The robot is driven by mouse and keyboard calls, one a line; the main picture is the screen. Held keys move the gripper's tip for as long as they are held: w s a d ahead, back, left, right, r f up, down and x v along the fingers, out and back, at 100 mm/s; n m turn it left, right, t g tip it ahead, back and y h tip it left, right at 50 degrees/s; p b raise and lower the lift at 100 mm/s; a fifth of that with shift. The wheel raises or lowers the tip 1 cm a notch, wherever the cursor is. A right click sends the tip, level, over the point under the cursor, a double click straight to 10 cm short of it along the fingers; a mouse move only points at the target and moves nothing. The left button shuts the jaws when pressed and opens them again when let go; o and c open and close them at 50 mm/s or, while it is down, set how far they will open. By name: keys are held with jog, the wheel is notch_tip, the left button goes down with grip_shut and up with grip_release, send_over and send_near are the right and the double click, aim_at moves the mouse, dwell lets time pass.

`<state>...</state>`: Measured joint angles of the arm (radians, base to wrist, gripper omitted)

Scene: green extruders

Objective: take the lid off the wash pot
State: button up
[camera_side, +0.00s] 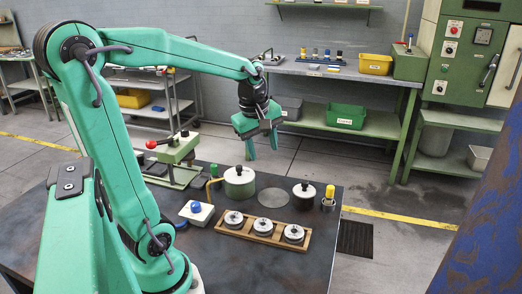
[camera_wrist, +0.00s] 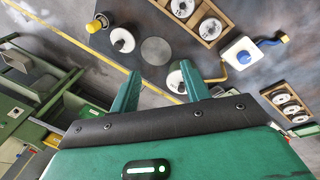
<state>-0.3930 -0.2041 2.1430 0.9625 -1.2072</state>
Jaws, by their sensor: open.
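I see no label telling which is the wash pot. My gripper (camera_side: 262,148) is open and empty, pointing down, well above the table and apart from both pots.
A wooden tray (camera_side: 262,238) with three metal discs lies in front of the pots. A flat grey disc (camera_side: 272,197) lies between the pots. A yellow-capped item (camera_side: 329,197), a white block with a blue knob (camera_side: 196,212) and a green press (camera_side: 178,152) stand nearby.

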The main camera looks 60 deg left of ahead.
jog(key=w+a+f+n+g, duration=0.2)
jog(key=a+f+n, duration=0.2)
jog(key=a+n, duration=0.5)
jog(key=n, duration=0.8)
send_over(239, 166)
jog(key=shift+h, duration=0.4)
jog(key=f, duration=0.2)
jog(key=d+f, duration=0.1)
jog(key=f, duration=0.1)
jog(key=shift+w+f, duration=0.1)
jog(key=shift+w, duration=0.1)
jog(key=shift+s+a+f+n+g, duration=0.1)
jog(key=shift+a+f+n+g, duration=0.2)
jog(key=shift+a, duration=0.2)
jog(key=shift+f, duration=1.3)
jog(key=shift+a+f, duration=0.1)
jog(key=shift+f, duration=2.5)
grip_shut()
